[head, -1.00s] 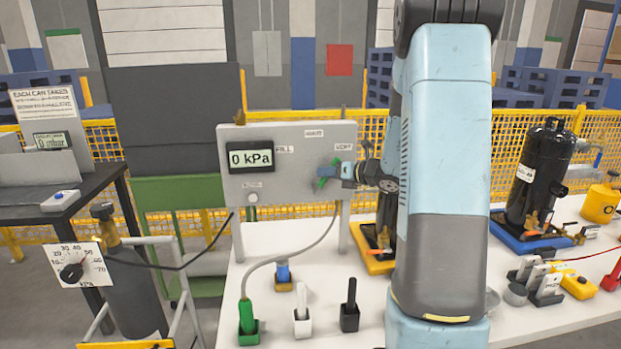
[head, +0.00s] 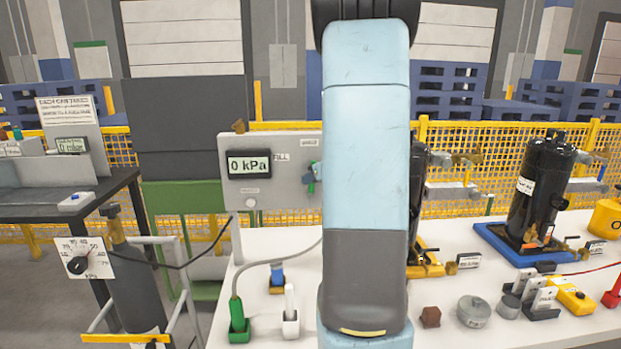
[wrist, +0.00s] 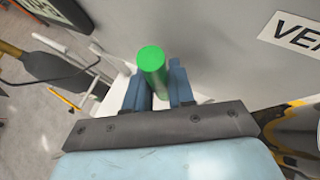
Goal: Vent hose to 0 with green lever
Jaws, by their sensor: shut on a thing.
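The green lever (wrist: 152,70) is between the two blue-grey fingers of my gripper (wrist: 152,88) in the wrist view, and the fingers are shut on it. In the head view a small part of the green lever (head: 311,186) shows at the left edge of my arm; my gripper is mostly hidden there. The grey panel (head: 284,197) carries a display (head: 249,164) reading 0 kPa. The VENT label (wrist: 297,38) is partly cut off in the wrist view. A grey hose (head: 262,264) runs from behind my arm to a green nozzle (head: 237,314) in a green holder.
A black compressor (head: 533,190) on a blue tray, a round grey tin (head: 473,311) and a yellow tool (head: 571,296) stand right of my arm. A pressure dial (head: 83,258) is at left.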

